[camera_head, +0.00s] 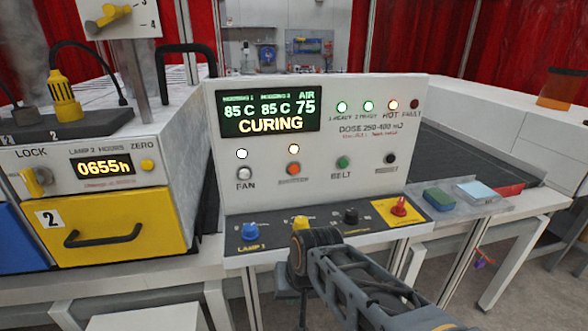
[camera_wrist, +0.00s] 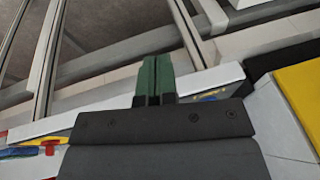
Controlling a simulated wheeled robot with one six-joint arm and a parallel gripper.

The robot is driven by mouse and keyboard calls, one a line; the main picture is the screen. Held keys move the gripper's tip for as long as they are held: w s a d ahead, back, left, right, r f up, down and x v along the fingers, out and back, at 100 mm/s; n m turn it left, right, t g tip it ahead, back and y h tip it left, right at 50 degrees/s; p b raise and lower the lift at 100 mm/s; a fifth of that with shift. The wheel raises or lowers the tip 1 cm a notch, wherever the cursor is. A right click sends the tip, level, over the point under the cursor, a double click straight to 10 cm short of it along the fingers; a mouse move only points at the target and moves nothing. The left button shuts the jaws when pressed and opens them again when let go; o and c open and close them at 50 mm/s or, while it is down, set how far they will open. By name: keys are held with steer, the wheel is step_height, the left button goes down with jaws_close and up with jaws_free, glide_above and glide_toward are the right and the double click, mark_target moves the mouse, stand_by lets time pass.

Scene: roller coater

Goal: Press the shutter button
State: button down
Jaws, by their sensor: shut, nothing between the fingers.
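The control panel (camera_head: 232,185) stands in the middle of the head view. A row of buttons crosses its face: a white FAN button (camera_head: 244,173), an orange-red button (camera_head: 293,169) with a blurred red label that may be the shutter button, a green BELT button (camera_head: 342,163) and a black button (camera_head: 389,158).
The ledge carries a blue knob (camera_head: 250,231), a yellow knob (camera_head: 300,222), a black knob (camera_head: 351,216) and a red knob (camera_head: 399,206) on a yellow plate. A yellow drawer (camera_head: 115,220) is at left. The space before the button row is clear.

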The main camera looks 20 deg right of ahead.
mark_target(294, 169)
steer(key=w+r+m+t+y+p, duration=0.15)
steer(key=w+m+y, duration=0.25)
steer(key=m, duration=0.5)
steer(key=w+r+m+y+p, duration=0.1)
steer(key=w+r+m+y, duration=0.25)
steer(key=m, duration=0.45)
steer(key=w+d+r+m+t+p, duration=0.1)
steer(key=w+d+r+m+t, duration=0.2)
steer(key=m, duration=0.5)
steer(key=w+d+r+m+t+p, duration=0.1)
steer(key=w+d+r+m+t, duration=0.2)
steer(key=w+d+m+t, duration=0.2)
steer(key=d+m+t, duration=0.1)
steer(key=d+m, duration=0.1)
steer(key=m, duration=0.1)
steer(key=shift+d+r+m, duration=0.25)
steer(key=shift+d+m, duration=0.05)
steer(key=shift+d, duration=0.05)
steer(key=shift+w+y, duration=0.25)
steer(key=shift+w+d, duration=0.3)
steer(key=shift+w, duration=1.1)
steer(key=shift+w+d, duration=0.25)
steer(key=shift+w, duration=1.15)
steer(key=shift+w+d, duration=0.3)
steer(key=shift+w, duration=1.1)
steer(key=shift+w, duration=0.15)
